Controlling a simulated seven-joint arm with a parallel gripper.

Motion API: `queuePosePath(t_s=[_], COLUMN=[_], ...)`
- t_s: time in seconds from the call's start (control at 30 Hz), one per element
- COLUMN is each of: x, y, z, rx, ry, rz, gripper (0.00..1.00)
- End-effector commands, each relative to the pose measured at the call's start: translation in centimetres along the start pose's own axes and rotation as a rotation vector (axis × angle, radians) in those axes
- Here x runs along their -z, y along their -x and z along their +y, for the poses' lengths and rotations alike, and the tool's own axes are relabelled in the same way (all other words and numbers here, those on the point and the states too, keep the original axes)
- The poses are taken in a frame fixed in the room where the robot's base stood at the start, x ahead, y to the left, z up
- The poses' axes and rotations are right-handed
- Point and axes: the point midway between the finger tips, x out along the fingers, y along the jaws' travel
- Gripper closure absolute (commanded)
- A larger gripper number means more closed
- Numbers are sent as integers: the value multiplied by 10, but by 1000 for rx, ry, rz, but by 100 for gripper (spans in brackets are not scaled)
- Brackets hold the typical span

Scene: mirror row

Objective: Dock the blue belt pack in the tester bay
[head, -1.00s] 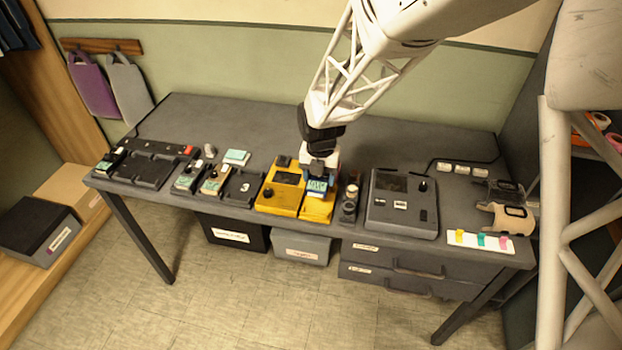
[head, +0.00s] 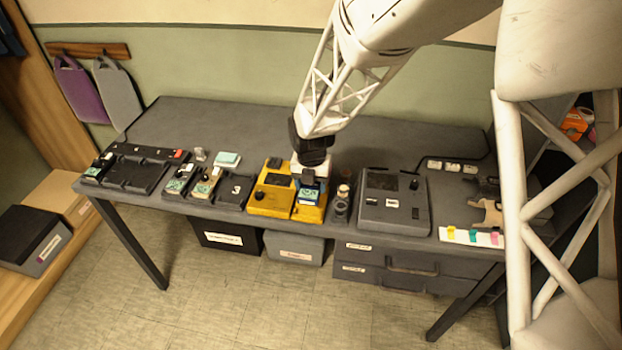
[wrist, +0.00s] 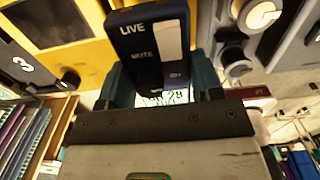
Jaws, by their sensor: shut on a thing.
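The blue belt pack (head: 310,191) has a teal label facing the front, and it stands at the right-hand bay of the yellow tester (head: 268,200). In the wrist view the dark blue pack (wrist: 150,45) shows the words LIVE and MUTE, with yellow tester surface behind it on the left. My gripper (head: 311,177) is above the bay, shut on the pack, with a finger on each side of it in the wrist view (wrist: 162,85). The pack looks low in the bay, but I cannot tell whether it is fully seated; its lower end is partly hidden.
Close on the right stand small dark knobbed items (head: 342,205) and a grey console (head: 392,205). The table's back (head: 240,120) is clear.

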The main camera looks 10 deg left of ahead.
Motion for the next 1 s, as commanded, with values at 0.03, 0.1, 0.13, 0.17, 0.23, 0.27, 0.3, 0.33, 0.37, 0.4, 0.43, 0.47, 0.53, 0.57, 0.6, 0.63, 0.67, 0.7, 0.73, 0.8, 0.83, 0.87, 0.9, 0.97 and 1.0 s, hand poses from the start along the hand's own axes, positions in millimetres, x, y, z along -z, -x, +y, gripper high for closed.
queuePosePath(t_s=[0.03, 0.1, 0.13, 0.17, 0.23, 0.27, 0.3, 0.33, 0.37, 0.4, 0.43, 0.47, 0.53, 0.57, 0.6, 0.63, 0.67, 0.7, 0.73, 0.8, 0.83, 0.87, 0.9, 0.97, 1.0], x=[0, 0, 0, 0, 0, 0, 0, 0, 0, 0, 0, 0, 0, 0, 0, 0, 0, 0, 0, 0, 0, 0, 0, 0, 0], y=[-4, -9, -10, -12, -16, -17, -19, -20, -20, -21, -22, -22, -22, -22, -22, -22, -22, -22, -22, -22, -22, -22, -22, -22, -22], z=[0, 0, 0, 0, 0, 0, 0, 0, 0, 0, 0, 0, 0, 0, 0, 0, 0, 0, 0, 0, 0, 0, 0, 0, 0], rx=[1, 1, 1, 1, 0, 0, 0, 0, 0, 0, 0, 0, 0, 0, 0, 0, 0, 0, 0, 0, 0, 0, 0, 0, 0], ry=[0, 0, 0, 0, 0, 0, 0, 0, 0, 0, 0, 0, 0, 0, 0, 0, 0, 0, 0, 0, 0, 0, 0, 0, 0], rz=[1, 1, 1, 1, 1, 1, 1, 1, 1, 1, 1, 1, 1, 1, 0, 0, 0, 0, 0, 0, 0, 0, 0, 0, 0], gripper=[69, 69, 69, 69, 69, 69, 69, 69, 69, 69, 69, 69, 69, 69, 69, 69, 69, 69, 69, 69, 69, 69, 69, 69, 69])
